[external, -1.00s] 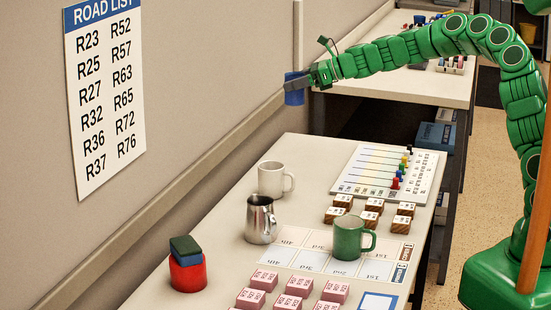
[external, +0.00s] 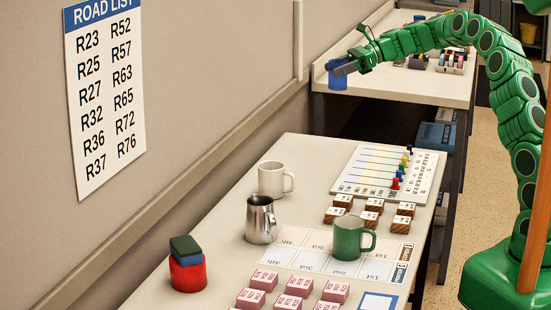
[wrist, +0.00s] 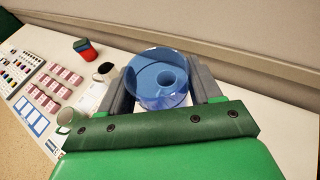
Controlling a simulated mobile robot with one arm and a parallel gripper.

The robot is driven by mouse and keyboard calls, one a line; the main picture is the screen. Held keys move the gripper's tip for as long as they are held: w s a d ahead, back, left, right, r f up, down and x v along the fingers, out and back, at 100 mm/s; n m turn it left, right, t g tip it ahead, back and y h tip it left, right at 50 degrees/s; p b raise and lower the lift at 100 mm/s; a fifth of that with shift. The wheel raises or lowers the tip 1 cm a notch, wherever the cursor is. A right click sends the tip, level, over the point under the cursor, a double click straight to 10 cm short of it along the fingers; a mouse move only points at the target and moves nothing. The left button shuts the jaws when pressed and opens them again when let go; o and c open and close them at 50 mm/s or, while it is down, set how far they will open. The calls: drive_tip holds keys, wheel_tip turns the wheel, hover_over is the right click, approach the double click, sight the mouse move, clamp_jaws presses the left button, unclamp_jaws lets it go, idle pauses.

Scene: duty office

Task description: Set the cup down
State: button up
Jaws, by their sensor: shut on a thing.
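My gripper (external: 343,67) is shut on a blue cup (external: 338,79), in the air near the far table by the wall. In the wrist view the blue cup (wrist: 161,82) sits between the two grey fingers, its open top toward the camera, and looks roughly upright. I cannot tell how high it is above the surface. A white mug (external: 273,181), a steel pitcher (external: 260,221) and a green mug (external: 347,240) stand on the near table (external: 213,230).
A red can (external: 187,274) with dark blocks on top stands at the near left. Wooden blocks (external: 371,212), pink blocks (external: 299,287) and a board with coloured pegs (external: 375,172) also sit on the near table. The far table (external: 425,84) has free room at its front.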

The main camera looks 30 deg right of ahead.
drive_tip(key=d+f+n+g, duration=0.1)
drive_tip(key=d+f+g, duration=0.15)
drive_tip(key=f, duration=1.55)
drive_tip(key=w+a+f+t, duration=0.1)
drive_tip(key=w+f, duration=0.8)
drive_tip(key=w, duration=0.3)
drive_tip(key=shift+w+a+f, duration=0.25)
drive_tip(key=shift+a, duration=0.05)
idle(0.4)
drive_tip(key=shift+w+a+f, duration=0.1)
drive_tip(key=shift+w+f, duration=0.1)
drive_tip(key=shift+f, duration=1.55)
drive_tip(key=shift+f, duration=0.1)
